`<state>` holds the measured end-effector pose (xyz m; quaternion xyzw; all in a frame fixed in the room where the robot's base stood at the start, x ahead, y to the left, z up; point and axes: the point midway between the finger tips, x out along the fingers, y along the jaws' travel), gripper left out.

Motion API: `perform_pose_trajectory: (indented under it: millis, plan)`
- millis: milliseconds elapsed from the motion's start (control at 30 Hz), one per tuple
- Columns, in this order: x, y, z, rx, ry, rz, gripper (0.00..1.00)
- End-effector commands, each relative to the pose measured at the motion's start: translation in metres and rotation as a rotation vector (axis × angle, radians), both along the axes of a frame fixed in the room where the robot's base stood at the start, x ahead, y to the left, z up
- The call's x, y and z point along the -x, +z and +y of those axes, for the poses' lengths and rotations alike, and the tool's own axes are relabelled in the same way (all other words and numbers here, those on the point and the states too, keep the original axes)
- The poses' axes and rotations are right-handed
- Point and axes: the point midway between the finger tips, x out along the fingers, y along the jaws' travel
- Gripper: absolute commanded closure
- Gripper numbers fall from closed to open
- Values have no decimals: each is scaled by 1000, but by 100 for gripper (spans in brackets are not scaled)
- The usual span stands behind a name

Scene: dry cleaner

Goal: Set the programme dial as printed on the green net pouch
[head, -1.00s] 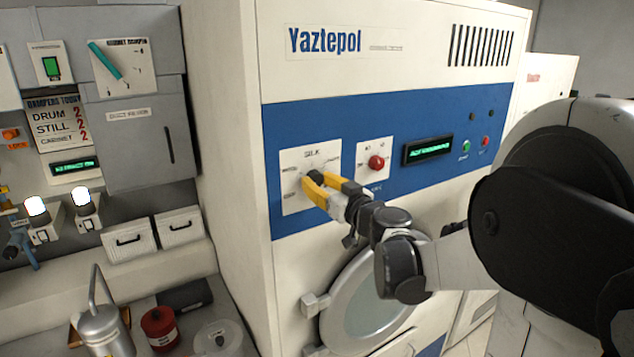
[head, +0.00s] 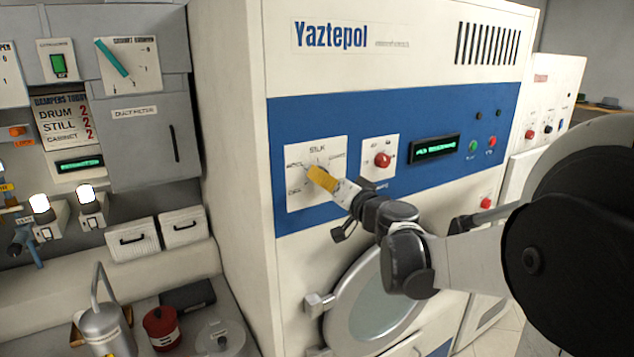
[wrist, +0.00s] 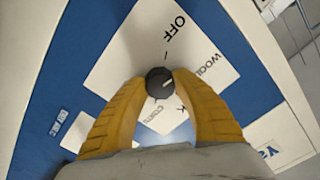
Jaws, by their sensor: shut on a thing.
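The programme dial (wrist: 158,82) is a small black knob with a white mark, on a white plate (head: 330,147) on the blue band of the Yaztepol machine. In the wrist view, the plate's words include OFF and WOOL; the mark points right, roughly toward the WOOL side, but its exact setting is unclear. In the head view SILK is at the plate's top. My gripper (head: 314,173) has its yellow fingers shut on the dial, one on each side in the wrist view (wrist: 162,84). The fingers mostly hide the dial in the head view. I see no green net pouch.
A red knob (head: 382,160) on its own plate and a lit display (head: 435,149) are right of the dial. The round door (head: 370,300) is below. Left is a grey cabinet (head: 140,150); a metal can (head: 104,330) and a red tin (head: 161,328) stand below it.

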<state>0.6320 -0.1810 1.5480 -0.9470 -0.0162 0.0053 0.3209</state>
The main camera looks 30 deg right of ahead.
Motion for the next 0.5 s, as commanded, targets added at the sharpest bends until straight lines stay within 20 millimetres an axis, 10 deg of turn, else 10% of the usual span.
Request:
perform_pose_trajectory:
  millis: [500]
  plan:
    - [0, 0, 1, -490, 1, 16, 98]
